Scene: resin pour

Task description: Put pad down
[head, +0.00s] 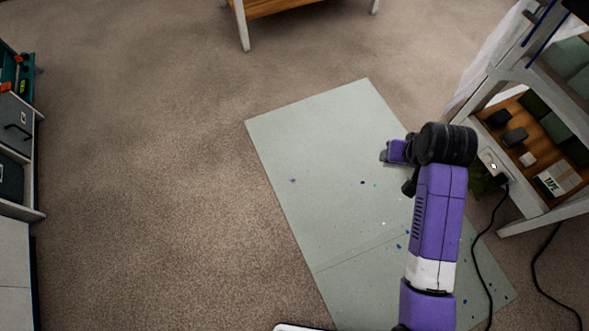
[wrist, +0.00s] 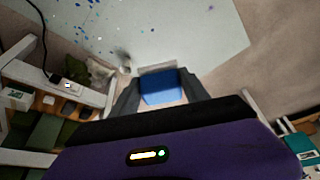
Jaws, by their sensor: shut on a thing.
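My gripper (wrist: 159,84) is shut on a blue pad (wrist: 161,92), which sits between the two dark fingers in the wrist view. A thin grey strip shows along the pad's far edge. In the head view my gripper (head: 386,157) is over the right part of a pale grey-green sheet on the floor, and the pad cannot be made out there. I cannot tell how high the pad is above the sheet or whether it touches it.
The pale sheet (head: 310,180) has coloured specks and is otherwise mostly bare. A white-framed shelf (head: 540,215) with a box marked TAPE (head: 558,179) stands at right, near a power strip (head: 492,165) and black cables. Open carpet (head: 150,180) lies left. A cabinet (head: 15,140) is at far left.

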